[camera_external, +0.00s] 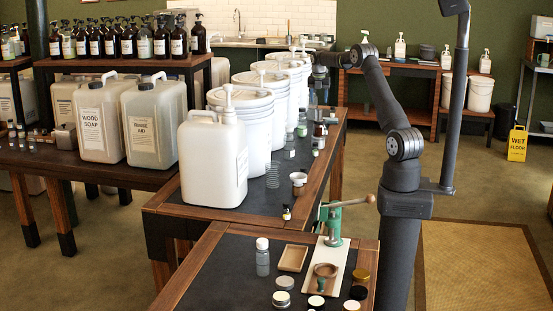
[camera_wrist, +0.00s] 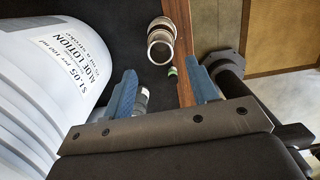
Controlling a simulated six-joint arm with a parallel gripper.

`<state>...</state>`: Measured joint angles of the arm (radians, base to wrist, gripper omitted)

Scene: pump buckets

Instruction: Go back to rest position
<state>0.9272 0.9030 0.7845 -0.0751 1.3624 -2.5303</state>
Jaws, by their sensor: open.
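My gripper (camera_wrist: 163,88) shows in the wrist view with its two blue fingers apart and nothing held between them. The white aloe lotion bucket (camera_wrist: 45,75) fills the left of that view, to the left of the fingers. A round jar (camera_wrist: 160,45) and a small green-topped bottle (camera_wrist: 172,71) lie ahead of the fingers. A clear container (camera_wrist: 141,97) shows just beside the left finger, partly hidden by the gripper. In the external view my arm reaches back from its base to the far end of the bucket row; the fingertips are too small to make out there.
White pump buckets (camera_external: 238,118) line the dark table, with a white jug (camera_external: 213,160) in front. Small bottles and jars (camera_external: 299,183) stand along the table's right edge. A green hand press (camera_external: 332,228) stands on the front table. A yellow wet-floor sign (camera_external: 517,143) stands far right.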

